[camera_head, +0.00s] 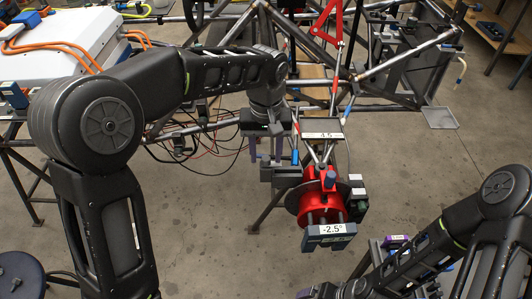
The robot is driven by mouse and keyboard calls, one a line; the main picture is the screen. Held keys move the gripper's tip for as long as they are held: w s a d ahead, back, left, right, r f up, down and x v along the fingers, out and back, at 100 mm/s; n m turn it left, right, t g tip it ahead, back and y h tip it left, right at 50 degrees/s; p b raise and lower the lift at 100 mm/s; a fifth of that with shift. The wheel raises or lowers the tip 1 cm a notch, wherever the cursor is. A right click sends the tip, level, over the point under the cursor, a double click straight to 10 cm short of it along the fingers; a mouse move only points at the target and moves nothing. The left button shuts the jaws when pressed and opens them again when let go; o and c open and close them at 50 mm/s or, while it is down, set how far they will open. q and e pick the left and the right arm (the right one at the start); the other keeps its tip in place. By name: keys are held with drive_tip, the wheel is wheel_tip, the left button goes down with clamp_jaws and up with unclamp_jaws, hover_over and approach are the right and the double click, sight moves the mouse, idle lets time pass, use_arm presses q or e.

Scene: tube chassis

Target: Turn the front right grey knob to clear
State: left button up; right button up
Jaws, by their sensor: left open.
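The front right grey knob cannot be made out for certain at this size. The nearest corner of the tube chassis (393,72) carries a red hub (315,203) with a dark disc and a label reading -2.5° (331,229). A second label, 4.5 (322,135), sits above it. My left gripper (266,152) points down just left of that corner, above a dark grey block (281,173). Its two fingers are apart with nothing seen between them. My right arm is at the lower right; its gripper's fingers cannot be made out.
A white case (62,48) with orange cables is at the upper left. Loose thin wires (205,140) hang behind my left arm. A round stool (22,275) stands at the lower left. A wooden bench (500,30) is at the upper right. The floor right of the hub is open.

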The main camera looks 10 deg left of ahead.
use_arm(q)
drive_tip(key=shift+f, duration=0.3)
clamp_jaws()
idle(0.3)
